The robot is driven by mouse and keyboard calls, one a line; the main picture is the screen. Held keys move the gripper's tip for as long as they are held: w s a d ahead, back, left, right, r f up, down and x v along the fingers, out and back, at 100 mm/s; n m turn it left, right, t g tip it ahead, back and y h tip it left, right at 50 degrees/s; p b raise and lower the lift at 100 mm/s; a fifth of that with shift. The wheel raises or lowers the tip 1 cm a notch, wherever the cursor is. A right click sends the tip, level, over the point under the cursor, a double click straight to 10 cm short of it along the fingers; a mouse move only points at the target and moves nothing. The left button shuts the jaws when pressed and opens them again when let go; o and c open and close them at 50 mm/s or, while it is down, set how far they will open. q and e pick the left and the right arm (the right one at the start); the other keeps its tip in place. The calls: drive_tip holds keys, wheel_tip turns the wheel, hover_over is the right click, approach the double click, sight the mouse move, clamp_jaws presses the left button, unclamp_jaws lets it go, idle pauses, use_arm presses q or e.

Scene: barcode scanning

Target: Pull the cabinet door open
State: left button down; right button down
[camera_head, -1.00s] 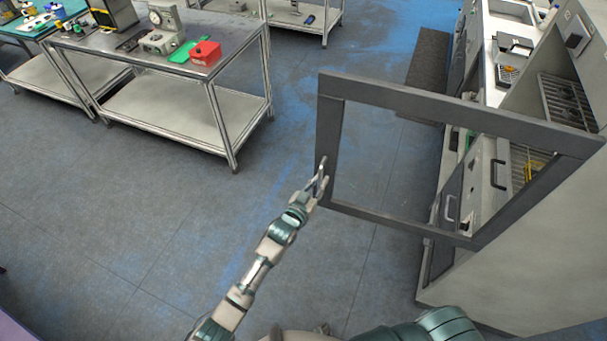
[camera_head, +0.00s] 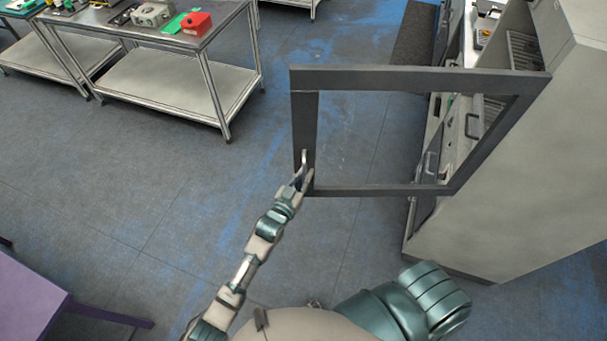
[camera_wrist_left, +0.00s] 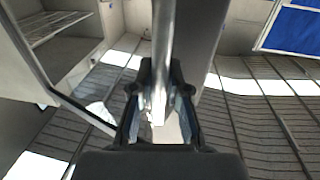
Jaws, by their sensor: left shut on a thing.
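The cabinet door is a dark grey frame (camera_head: 420,80) with a see-through middle. It stands swung well out from the light grey cabinet (camera_head: 540,180) at the right of the head view. My left gripper (camera_head: 301,178) is at the door's free edge, low on the left upright, shut on the door handle (camera_head: 304,158). In the left wrist view the metal handle (camera_wrist_left: 162,50) runs down between the two fingers (camera_wrist_left: 160,110). The right gripper does not show in the head view.
A metal table (camera_head: 150,50) with a red box (camera_head: 196,22) and a green tray stands at the upper left. A purple table (camera_head: 30,300) is at the lower left. The floor (camera_head: 150,190) between them and the door is clear.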

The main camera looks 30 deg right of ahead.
use_arm(q)
drive_tip(key=c, duration=1.1)
unclamp_jaws()
drive_tip(key=shift+c, duration=0.2)
drive_tip(key=shift+s, duration=0.1)
drive_tip(key=shift+s+a+f, duration=0.1)
drive_tip(key=shift+a, duration=0.1)
drive_tip(key=v, duration=1.1)
drive_tip(key=shift+a, duration=0.25)
drive_tip(key=shift+d, duration=0.15)
